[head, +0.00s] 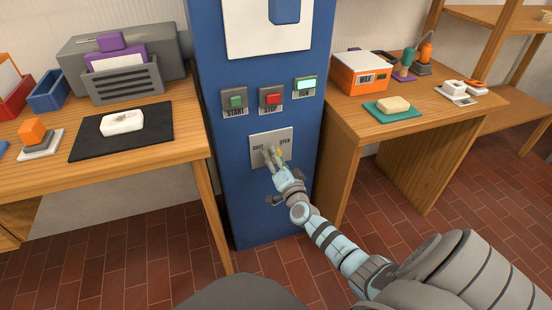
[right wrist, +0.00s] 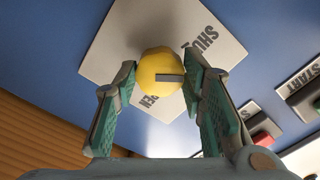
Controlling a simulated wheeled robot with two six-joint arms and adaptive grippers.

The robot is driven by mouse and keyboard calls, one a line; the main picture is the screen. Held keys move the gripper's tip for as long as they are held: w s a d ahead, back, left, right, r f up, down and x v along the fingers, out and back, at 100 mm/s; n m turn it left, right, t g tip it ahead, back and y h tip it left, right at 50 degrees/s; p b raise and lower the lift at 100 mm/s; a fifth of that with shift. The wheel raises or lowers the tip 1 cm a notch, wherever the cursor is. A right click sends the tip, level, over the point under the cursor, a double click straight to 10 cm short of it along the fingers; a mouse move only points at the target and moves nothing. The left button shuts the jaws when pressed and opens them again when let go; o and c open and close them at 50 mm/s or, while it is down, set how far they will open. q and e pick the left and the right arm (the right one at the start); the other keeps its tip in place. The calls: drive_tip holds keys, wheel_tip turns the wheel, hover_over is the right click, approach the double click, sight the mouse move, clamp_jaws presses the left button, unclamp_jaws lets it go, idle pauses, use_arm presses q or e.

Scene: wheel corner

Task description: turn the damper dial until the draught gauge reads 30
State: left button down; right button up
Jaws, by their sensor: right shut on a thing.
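The damper dial is a yellow faceted knob (right wrist: 158,70) with a grey pointer mark, on a pale plate (right wrist: 115,40) lettered SHUT and OPEN. In the right wrist view the mark points to the right. In the head view the plate (head: 256,137) is on the front of a blue column, and my gripper mostly hides the dial. My right gripper (head: 272,156) is shut on the dial, with one finger on each side in the right wrist view (right wrist: 161,78). My left gripper is not in view. I can make out no draught gauge reading.
A wooden table (head: 180,145) stands left of the column, another (head: 345,122) right. Brick floor (head: 120,255) lies below.

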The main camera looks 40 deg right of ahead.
drive_tip(key=shift+m, duration=0.6)
drive_tip(key=o, duration=1.1)
drive_tip(key=shift+o, duration=0.2)
drive_tip(key=shift+s, duration=0.1)
drive_tip(key=v, duration=1.2)
